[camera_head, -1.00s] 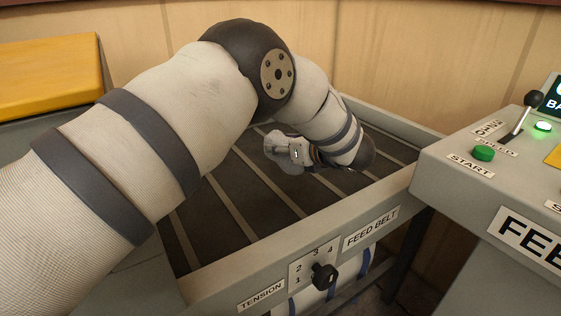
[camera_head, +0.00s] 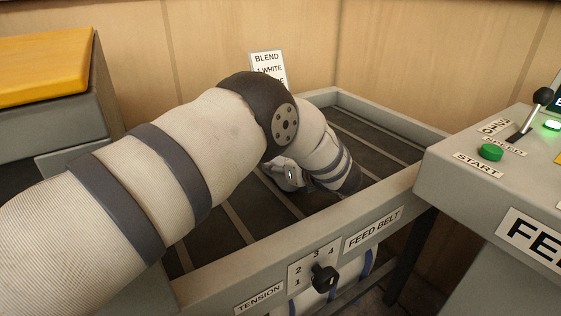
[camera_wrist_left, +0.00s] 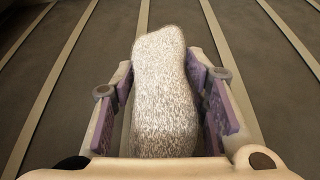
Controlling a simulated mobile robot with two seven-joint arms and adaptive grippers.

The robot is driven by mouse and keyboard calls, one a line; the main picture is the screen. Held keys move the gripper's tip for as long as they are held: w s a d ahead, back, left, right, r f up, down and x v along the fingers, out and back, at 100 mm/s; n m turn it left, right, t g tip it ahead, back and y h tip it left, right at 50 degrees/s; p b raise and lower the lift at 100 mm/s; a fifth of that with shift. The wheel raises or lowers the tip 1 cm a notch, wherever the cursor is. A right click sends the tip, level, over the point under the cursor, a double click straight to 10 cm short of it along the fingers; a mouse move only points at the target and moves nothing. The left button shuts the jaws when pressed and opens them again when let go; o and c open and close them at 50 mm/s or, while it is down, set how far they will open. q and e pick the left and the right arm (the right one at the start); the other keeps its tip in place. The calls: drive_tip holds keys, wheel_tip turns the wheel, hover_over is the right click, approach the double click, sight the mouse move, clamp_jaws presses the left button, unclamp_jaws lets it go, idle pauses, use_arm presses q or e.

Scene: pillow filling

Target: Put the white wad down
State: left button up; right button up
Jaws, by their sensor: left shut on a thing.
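The white wad (camera_wrist_left: 165,95) is a pale, fuzzy, elongated lump. In the left wrist view it lies between the two purple-padded fingers of my left gripper (camera_wrist_left: 165,100), which is shut on it. In the head view my left gripper (camera_head: 290,176) is low over the dark slatted feed belt (camera_head: 225,232). The wad is mostly hidden there by the gripper and arm. I cannot tell whether the wad touches the belt. My right gripper is not in view.
The feed belt's grey frame (camera_head: 240,276) carries a tension knob (camera_head: 325,277). A grey control console (camera_head: 450,185) with a green start button (camera_head: 491,152) and a lever (camera_head: 533,115) stands at right. A sign (camera_head: 267,66) stands behind. A yellow-topped cabinet (camera_head: 45,65) is at left.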

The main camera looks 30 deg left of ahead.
use_arm(q)
drive_tip(key=o, duration=1.2)
drive_tip(key=shift+o, duration=0.2)
drive_tip(key=shift+r, duration=0.25)
drive_tip(key=v, duration=0.3)
drive_tip(key=r+p+v, duration=0.1)
drive_tip(key=v, duration=0.2)
drive_tip(key=shift+w+a+r, duration=0.1)
drive_tip(key=shift+a, duration=0.05)
drive_tip(key=v, duration=0.6)
drive_tip(key=shift+f, duration=0.4)
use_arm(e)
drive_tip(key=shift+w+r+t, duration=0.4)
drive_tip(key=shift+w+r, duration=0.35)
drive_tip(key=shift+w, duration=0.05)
